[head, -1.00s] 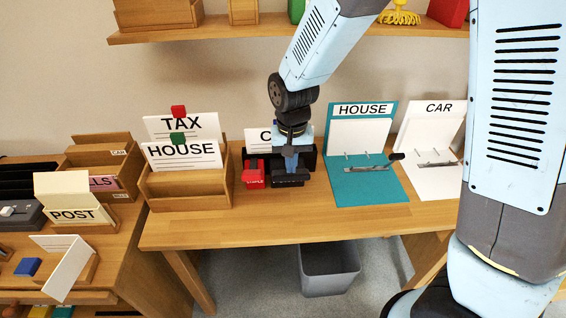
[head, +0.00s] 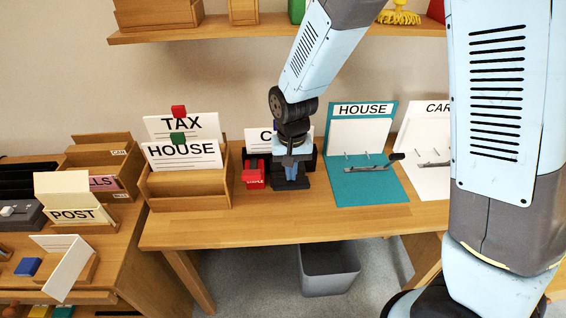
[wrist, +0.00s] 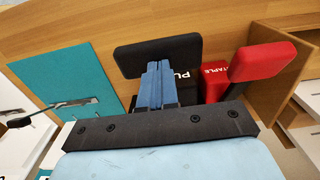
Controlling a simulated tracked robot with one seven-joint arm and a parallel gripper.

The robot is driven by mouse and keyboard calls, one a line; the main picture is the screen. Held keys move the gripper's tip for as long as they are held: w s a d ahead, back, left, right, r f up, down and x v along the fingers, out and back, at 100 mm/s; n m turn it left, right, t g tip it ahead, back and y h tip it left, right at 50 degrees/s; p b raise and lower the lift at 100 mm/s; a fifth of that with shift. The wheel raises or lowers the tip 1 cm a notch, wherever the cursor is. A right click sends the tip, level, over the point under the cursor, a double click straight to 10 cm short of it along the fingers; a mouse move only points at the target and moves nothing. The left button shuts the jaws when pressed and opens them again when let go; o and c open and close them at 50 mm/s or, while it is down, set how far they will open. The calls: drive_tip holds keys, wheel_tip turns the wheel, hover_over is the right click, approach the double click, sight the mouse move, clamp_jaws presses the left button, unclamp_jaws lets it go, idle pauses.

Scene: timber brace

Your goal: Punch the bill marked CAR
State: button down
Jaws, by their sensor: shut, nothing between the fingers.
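A white card (head: 259,135) whose visible lettering starts with C stands upright at the back of the table; my arm hides the rest of its marking. A black punch (head: 291,185) is in front of it. In the wrist view the punch's black pad (wrist: 128,60) and part of a label reading "PU" show. My gripper (head: 291,172) is shut and empty, pointing down at the punch. In the wrist view its blue fingers (wrist: 158,68) overlap the black pad; I cannot tell whether they touch it.
A red stapler (head: 253,180) stands close to the left. A wooden rack (head: 190,200) holds TAX and HOUSE cards. A teal HOUSE binder (head: 365,193) and white CAR binder (head: 432,185) lie right. The table front is clear; a grey bin (head: 330,285) is below.

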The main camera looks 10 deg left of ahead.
drive_tip(key=shift+s+f, duration=0.1)
drive_tip(key=shift+f, duration=0.1)
idle(0.3)
drive_tip(key=shift+s+d+f, duration=0.1)
drive_tip(key=shift+s+f, duration=0.3)
drive_tip(key=shift+f, duration=0.05)
drive_tip(key=shift+r, duration=0.1)
wheel_tip(320, 180, up, 9)
idle(1.0)
idle(0.4)
